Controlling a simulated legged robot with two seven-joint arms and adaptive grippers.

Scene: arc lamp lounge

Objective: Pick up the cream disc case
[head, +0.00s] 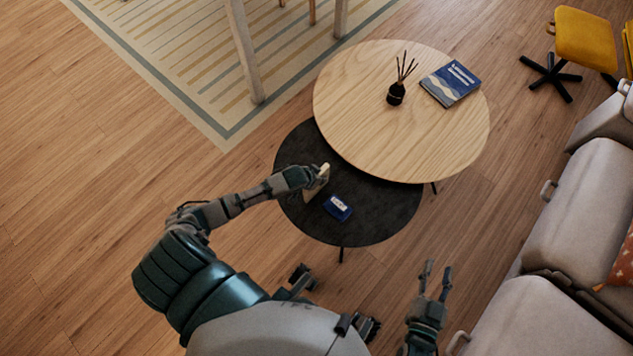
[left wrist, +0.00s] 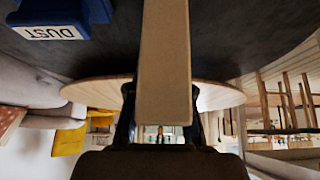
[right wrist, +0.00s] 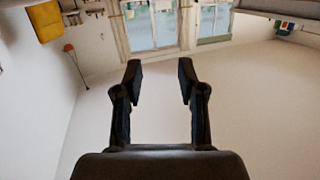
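The cream disc case (head: 314,190) is a slim, upright block over the dark round table (head: 375,225) in the head view. My left gripper (head: 318,176) is at its upper part. In the left wrist view the case (left wrist: 165,60) fills the space between the two fingers (left wrist: 163,110), which lie against both sides of it. I cannot tell whether its lower edge touches the table. My right gripper (head: 433,280) is open and empty, away from the tables; its spread fingers show in the right wrist view (right wrist: 160,80).
A small blue box (head: 338,207) with a white label lies right of the case; its label reads DUST in the left wrist view. A higher wooden round table (head: 400,140) overlaps behind, with a reed diffuser (head: 396,94) and blue book (head: 450,83). A grey sofa (head: 580,200) stands right.

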